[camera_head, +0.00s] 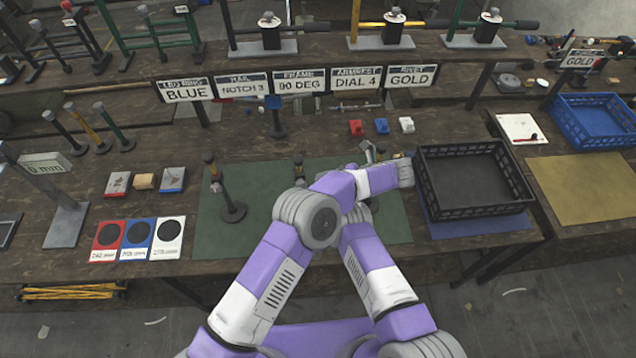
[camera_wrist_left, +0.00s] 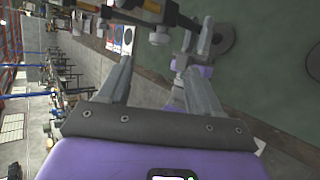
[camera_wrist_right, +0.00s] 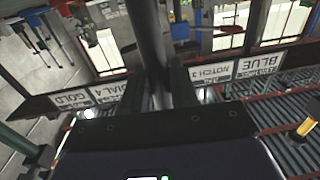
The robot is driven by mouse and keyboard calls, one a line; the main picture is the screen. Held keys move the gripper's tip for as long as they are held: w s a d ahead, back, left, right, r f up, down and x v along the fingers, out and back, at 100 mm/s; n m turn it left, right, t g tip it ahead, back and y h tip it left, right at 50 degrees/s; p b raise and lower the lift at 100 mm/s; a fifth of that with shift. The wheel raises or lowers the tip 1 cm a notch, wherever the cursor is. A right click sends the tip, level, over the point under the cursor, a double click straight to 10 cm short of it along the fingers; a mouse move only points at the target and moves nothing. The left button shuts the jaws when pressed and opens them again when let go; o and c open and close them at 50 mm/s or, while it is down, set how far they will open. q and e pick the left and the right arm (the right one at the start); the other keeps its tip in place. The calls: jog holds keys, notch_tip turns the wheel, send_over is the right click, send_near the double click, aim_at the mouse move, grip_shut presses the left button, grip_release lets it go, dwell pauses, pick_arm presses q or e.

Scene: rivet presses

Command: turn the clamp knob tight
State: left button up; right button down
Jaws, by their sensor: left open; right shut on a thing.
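The green mat (camera_head: 255,175) carries a stand (camera_head: 232,212) with a dark round base, a post and a dark-and-bronze fitting. A second post (camera_head: 298,170) stands behind my arms. I cannot tell which part is the clamp knob. Both grippers are largely hidden by my arms in the head view. In the left wrist view my left gripper (camera_wrist_left: 158,68) is open, with nothing between its fingers. A dark-and-bronze fitting (camera_wrist_left: 160,38) lies beyond its fingertips. In the right wrist view my right gripper (camera_wrist_right: 160,85) is shut on a dark bar (camera_wrist_right: 148,40); where that bar leads is unclear.
A black crate (camera_head: 475,180) stands right of the mat, with a blue bin (camera_head: 595,120) farther right. Red, blue and white cards (camera_head: 150,240) lie at the left. A row of signs (camera_head: 298,82) stands behind. Small red, blue and white blocks (camera_head: 381,126) sit behind the mat.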

pick_arm(q)
jog(key=shift+v, duration=0.9)
jog(key=shift+w, duration=0.1)
jog(key=n+h, duration=0.2)
jog(key=h, duration=0.9)
send_near(300, 185)
jog(key=x, duration=0.9)
jog(key=shift+w+f, duration=0.2)
jog(key=shift+f, duration=0.05)
jog(key=c, duration=1)
jog(key=shift+c, duration=0.2)
